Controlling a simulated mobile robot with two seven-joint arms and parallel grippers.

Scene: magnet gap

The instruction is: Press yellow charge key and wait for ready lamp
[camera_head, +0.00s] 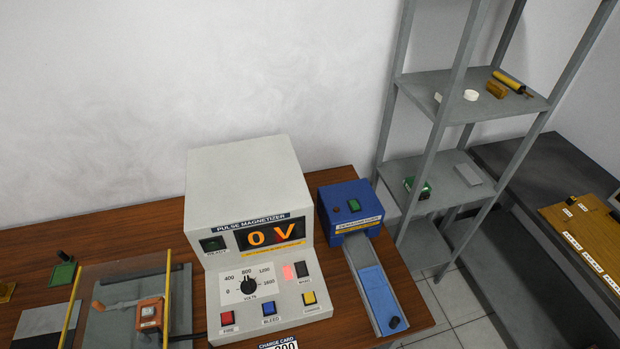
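The pulse magnetizer (250,215) is a pale box with a sloping front panel on the wooden table. Its yellow charge key (309,298) sits at the lower right of the panel, beside the blue bleed key (269,308) and the red fire key (227,318). The orange display (270,235) reads 0 V. A dark green lamp window (212,244) left of the display looks unlit; its small label is hard to read. The black volts knob (248,285) points near 800. Neither of my grippers is in view.
A blue unit (350,206) with a green button and a chute (375,290) stands right of the magnetizer. A clear-screened fixture (135,305) with an orange block is at left. A grey shelf rack (475,95) stands at right. Nothing covers the panel keys.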

